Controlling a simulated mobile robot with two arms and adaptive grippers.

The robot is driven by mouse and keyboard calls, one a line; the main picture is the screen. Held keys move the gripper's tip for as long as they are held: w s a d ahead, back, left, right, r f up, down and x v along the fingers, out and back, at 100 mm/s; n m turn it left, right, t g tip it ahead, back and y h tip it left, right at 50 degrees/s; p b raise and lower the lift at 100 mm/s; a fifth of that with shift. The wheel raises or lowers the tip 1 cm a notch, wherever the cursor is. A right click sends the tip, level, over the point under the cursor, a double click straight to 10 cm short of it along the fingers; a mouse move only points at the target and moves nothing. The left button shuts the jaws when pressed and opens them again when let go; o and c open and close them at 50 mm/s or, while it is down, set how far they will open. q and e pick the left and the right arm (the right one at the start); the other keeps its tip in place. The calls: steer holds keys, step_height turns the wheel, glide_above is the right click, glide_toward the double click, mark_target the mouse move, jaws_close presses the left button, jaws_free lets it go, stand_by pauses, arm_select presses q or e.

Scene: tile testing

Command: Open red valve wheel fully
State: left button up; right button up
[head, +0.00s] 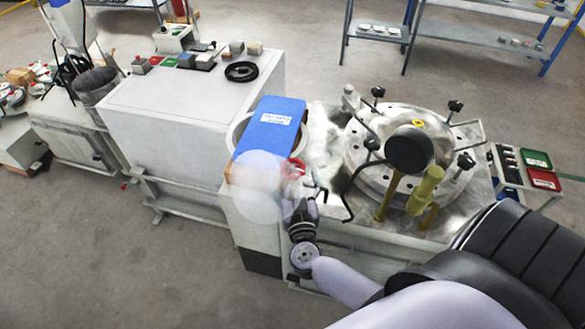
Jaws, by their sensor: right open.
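A small red part (295,165), which looks like the red valve wheel, sits at the right edge of the blue box, on the front side of the machine bench. It is small and partly covered, so I cannot tell how far it is turned. My right gripper (301,190) reaches up from below, with its fingers open just under the red part. I cannot tell whether they touch it. A pale see-through ball (258,187) overlaps the view left of the gripper. My left gripper is not in view.
A blue box (268,126) with a white label stands behind the red part. To the right is a round metal fixture (360,150) with black knobs, a dark round head and yellow posts. A white cabinet (175,110) is at left. Open floor lies at lower left.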

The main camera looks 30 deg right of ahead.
mark_target(294, 178)
steer(key=shift+x, duration=1.65)
steer(key=c, duration=1.2)
steer(key=shift+o, duration=0.2)
